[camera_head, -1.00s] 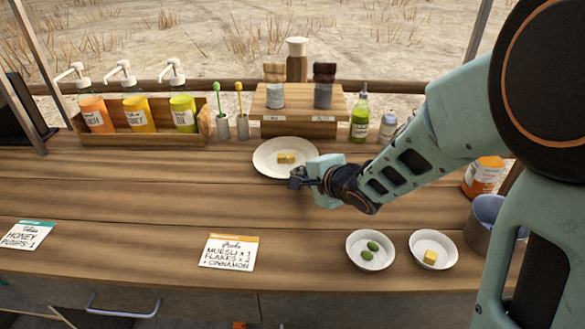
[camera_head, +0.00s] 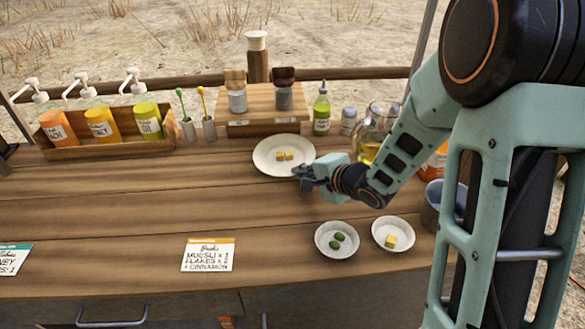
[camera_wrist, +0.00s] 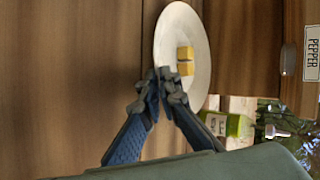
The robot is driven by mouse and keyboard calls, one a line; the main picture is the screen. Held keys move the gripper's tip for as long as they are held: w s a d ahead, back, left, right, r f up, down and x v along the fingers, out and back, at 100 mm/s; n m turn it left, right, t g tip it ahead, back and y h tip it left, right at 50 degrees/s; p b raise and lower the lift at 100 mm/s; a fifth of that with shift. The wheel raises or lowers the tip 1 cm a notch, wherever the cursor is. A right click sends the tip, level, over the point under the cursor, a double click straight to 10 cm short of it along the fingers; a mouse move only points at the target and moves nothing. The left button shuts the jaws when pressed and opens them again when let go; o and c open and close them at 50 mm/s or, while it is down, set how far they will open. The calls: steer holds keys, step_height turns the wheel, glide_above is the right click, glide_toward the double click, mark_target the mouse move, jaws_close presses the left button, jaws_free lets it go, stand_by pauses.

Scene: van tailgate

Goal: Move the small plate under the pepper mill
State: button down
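The white plate (camera_head: 266,164) with two yellow cubes (camera_head: 285,156) is on the counter, in front of the wooden stand. My gripper (camera_head: 301,172) is at its near-right rim. In the wrist view, the fingertips (camera_wrist: 160,80) are close together at the edge of the plate (camera_wrist: 177,22) and appear shut on it. The dark-topped mill (camera_head: 284,88) stands on the stand, almost straight behind the plate. A PEPPER label (camera_wrist: 313,52) on the stand lines up with the plate in the wrist view. I cannot tell whether the plate is lifted slightly.
The wooden stand (camera_head: 262,110) also holds a light-topped mill (camera_head: 236,92). A green bottle (camera_head: 321,112), a small jar (camera_head: 348,121) and a glass jug (camera_head: 371,135) stand to the right. Two small dishes (camera_head: 335,252) (camera_head: 405,246) lie nearer.

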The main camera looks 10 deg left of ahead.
steer(key=shift+d, duration=0.1)
steer(key=c, duration=2.1)
jaws_free()
steer(key=shift+s, duration=0.1)
